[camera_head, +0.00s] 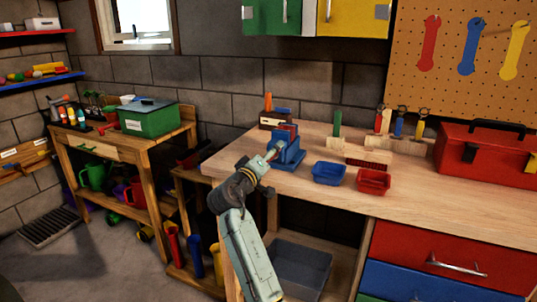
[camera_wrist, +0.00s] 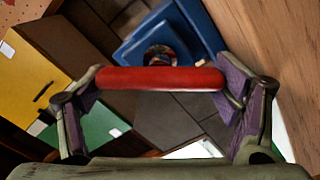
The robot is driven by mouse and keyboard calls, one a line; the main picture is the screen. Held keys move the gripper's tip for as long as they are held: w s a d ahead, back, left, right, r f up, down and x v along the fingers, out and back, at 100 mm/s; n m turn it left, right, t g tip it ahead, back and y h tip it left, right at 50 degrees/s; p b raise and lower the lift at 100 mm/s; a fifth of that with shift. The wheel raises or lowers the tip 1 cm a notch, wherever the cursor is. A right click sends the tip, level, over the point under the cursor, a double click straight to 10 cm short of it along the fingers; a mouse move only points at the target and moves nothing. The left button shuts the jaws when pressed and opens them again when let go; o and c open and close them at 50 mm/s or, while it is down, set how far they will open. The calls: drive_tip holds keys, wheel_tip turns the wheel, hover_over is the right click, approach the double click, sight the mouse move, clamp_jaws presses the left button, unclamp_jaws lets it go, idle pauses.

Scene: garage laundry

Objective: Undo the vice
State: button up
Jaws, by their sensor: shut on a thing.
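The blue vice (camera_head: 287,150) stands at the left end of the wooden workbench. In the wrist view, part of its blue body (camera_wrist: 158,32) shows behind a red handle bar (camera_wrist: 160,79), with a round screw end (camera_wrist: 160,56) between them. My gripper (camera_head: 268,168) is at the near left side of the vice. In the wrist view, its two fingers press on the opposite ends of the red bar, which lies crosswise between them. In the head view my gripper hides the handle, and the jaw gap of the vice cannot be made out.
The workbench (camera_head: 450,205) carries a blue bin (camera_head: 329,173) and a red bin (camera_head: 374,181) right of the vice. Wooden blocks lie behind them, and a red toolbox (camera_head: 487,155) stands farther right. A small box with tools (camera_head: 279,117) is behind the vice. The bench edge runs below my gripper.

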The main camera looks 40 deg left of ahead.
drive_tip(key=shift+w+d, duration=0.15)
idle(0.4)
drive_tip(key=o, duration=1.1)
drive_tip(key=shift+f, duration=0.1)
drive_tip(key=shift+s+n, duration=0.3)
drive_tip(key=shift+s, duration=0.05)
drive_tip(key=v, duration=0.7)
drive_tip(key=shift+s+d, duration=0.1)
drive_tip(key=shift+s, duration=0.05)
